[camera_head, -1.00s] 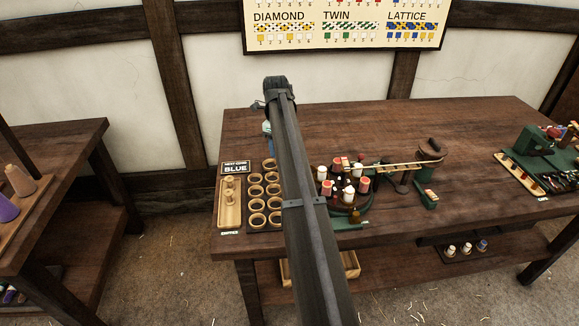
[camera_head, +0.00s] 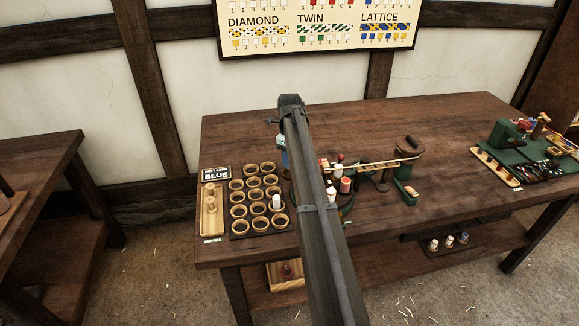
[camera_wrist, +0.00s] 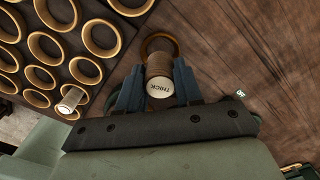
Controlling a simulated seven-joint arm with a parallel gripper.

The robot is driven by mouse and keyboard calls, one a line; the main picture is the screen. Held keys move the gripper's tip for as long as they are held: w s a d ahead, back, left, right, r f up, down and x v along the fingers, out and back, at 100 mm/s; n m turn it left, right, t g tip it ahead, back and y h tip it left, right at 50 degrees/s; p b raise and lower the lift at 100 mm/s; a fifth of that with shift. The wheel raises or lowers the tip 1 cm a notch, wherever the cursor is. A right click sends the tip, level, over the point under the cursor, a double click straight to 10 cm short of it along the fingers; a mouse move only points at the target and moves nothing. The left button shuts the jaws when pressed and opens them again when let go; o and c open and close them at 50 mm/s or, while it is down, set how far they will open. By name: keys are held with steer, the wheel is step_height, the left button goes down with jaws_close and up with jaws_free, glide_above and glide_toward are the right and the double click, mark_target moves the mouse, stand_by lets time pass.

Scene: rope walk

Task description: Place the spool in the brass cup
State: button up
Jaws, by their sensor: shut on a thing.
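My gripper (camera_wrist: 158,92) is shut on a spool (camera_wrist: 160,70) with brown thread and a pale end marked "THICK" in the wrist view. A round brass-coloured cup rim (camera_wrist: 145,47) shows just beyond the far end of the spool. The spool overlaps the rim in the picture, and I cannot tell whether it is inside, touching or above it. In the head view my arm hides most of the gripper, the held spool and this cup.
A dark rack of several brass-rimmed rings (camera_head: 239,211) lies beside the gripper; a white spool (camera_head: 277,203) stands in one. A wooden tray (camera_head: 211,225) is left of it, below a "BLUE" sign (camera_head: 216,173). A braiding machine (camera_head: 410,148) stands right. The table's back is clear.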

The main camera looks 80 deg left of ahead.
steer(key=shift+f, duration=1.9)
steer(key=shift+f, duration=0.15)
steer(key=o, duration=1)
step_height(320, 180, up, 12)
steer(key=shift+r, duration=0.2)
